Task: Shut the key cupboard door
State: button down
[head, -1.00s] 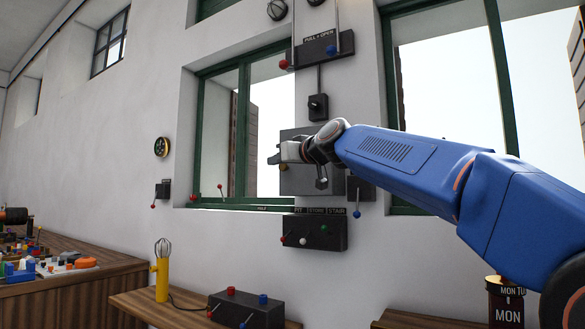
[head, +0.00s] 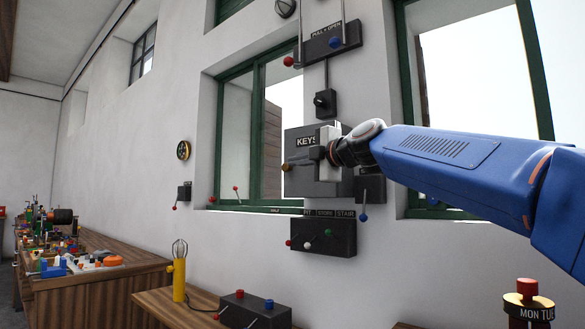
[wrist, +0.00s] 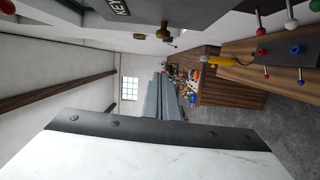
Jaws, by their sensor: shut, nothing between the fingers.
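The key cupboard (head: 331,188) is a grey box on the white wall between two windows. Its grey door (head: 300,178) carries a KEYS label and a brass knob (head: 286,167) at the left. The label and knob also show at the top of the wrist view, on the door (wrist: 130,26). My gripper (head: 321,150) is shut and empty, in front of the door, right of the knob, and hides part of the label. I cannot tell whether it touches the door, or whether the door is flush or slightly ajar.
A black switch box (head: 325,237) with small levers is below the cupboard, and a small lever box (head: 370,188) is right of it. A lever panel (head: 335,42) is above. A yellow lamp (head: 179,280) and a dark control box (head: 252,310) stand on the bench below.

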aim_at(288, 167)
jog(key=x, duration=0.3)
jog(key=w+d+x, duration=0.1)
jog(key=x, duration=0.3)
jog(key=d+x, duration=0.1)
jog(key=x, duration=0.2)
jog(key=shift+w+a, duration=0.2)
jog(key=shift+w, duration=0.2)
jog(key=shift+w+d, duration=0.4)
jog(key=shift+w, duration=0.25)
jog(key=shift+w, duration=0.1)
jog(key=shift+w+d, duration=0.4)
jog(key=shift+w, duration=0.45)
